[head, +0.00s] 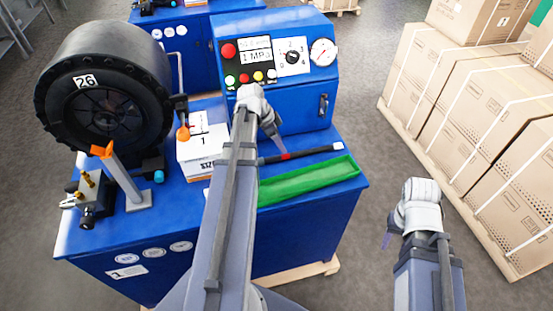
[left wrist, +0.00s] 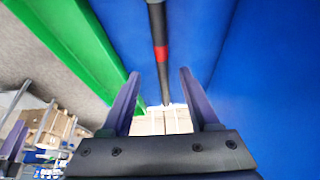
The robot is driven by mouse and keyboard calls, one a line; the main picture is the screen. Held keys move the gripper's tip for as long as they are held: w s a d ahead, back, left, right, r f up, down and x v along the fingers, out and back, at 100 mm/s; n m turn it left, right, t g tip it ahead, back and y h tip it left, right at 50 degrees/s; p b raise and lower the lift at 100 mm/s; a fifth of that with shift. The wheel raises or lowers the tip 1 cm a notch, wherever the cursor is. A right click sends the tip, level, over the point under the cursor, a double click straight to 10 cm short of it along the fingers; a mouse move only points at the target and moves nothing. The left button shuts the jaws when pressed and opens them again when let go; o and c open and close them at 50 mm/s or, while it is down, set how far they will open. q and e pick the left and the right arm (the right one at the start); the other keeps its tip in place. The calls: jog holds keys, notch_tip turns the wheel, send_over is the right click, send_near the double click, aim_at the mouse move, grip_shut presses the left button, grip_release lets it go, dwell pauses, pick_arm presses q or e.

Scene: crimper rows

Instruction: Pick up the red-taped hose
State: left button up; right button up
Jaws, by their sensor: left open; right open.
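The red-taped hose (head: 312,152) is a thin black length lying on the blue bench top, in front of the control cabinet. Its red band (head: 286,156) sits just by the fingertips of my left gripper (head: 281,147). In the left wrist view the hose (left wrist: 156,22) runs lengthwise along the middle, lined up with the gap between the open fingers of my left gripper (left wrist: 160,74). The fingers stand either side of its line, not closed on it. Part of the hose is hidden by my left arm. My right gripper (head: 387,238) hangs empty over the floor, right of the bench.
A green tray (head: 310,181) lies close in front of the hose. The blue cabinet (head: 300,105) with gauge and buttons stands behind. A small white box (head: 203,150) and the big black crimper head (head: 105,95) are left. Stacked cartons (head: 480,120) stand right.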

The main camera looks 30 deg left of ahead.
aim_at(291, 156)
pick_arm(q)
jog(key=shift+b+x, duration=3.25)
jog(key=shift+x, duration=0.55)
jog(key=shift+a, duration=0.1)
grip_shut()
